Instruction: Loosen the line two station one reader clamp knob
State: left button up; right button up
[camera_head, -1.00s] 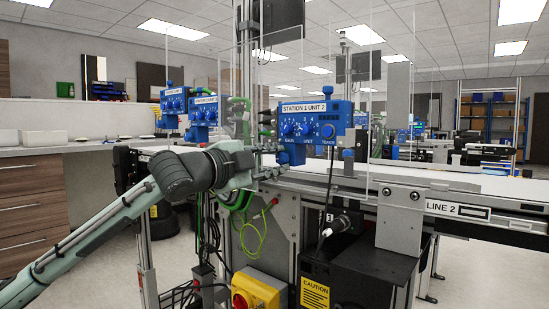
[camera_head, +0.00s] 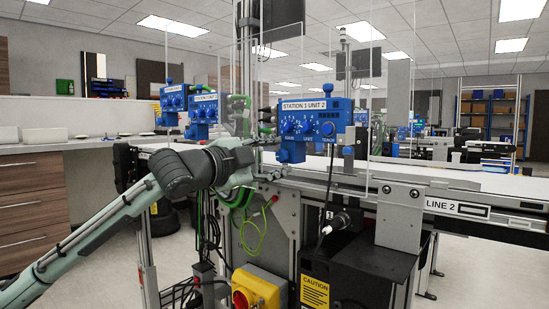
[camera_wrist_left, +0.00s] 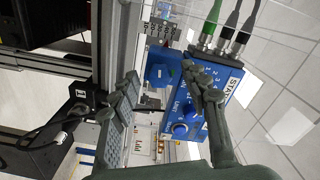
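My left gripper (camera_head: 270,157) is just left of this block. In the left wrist view, my left gripper (camera_wrist_left: 160,70) has its two fingers apart. A blue block with a round darker centre (camera_wrist_left: 159,74) shows between the fingertips; I cannot tell whether they touch it. The right finger overlaps the blue reader (camera_wrist_left: 220,88). My right gripper is not in view.
Clear panels (camera_head: 375,105) stand around the station. Green cables (camera_head: 242,195) hang below my left gripper. A yellow box with a red button (camera_head: 258,288) and a black box with a caution label (camera_head: 345,275) are lower down. Other blue readers (camera_head: 203,108) stand behind to the left.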

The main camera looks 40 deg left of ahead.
pick_arm(q)
jog(key=shift+s, duration=0.1)
jog(key=shift+s+f, duration=0.1)
jog(key=shift+s, duration=0.5)
jog(key=s, duration=1)
jog(key=shift+s+a, duration=0.3)
jog(key=shift+a, duration=0.15)
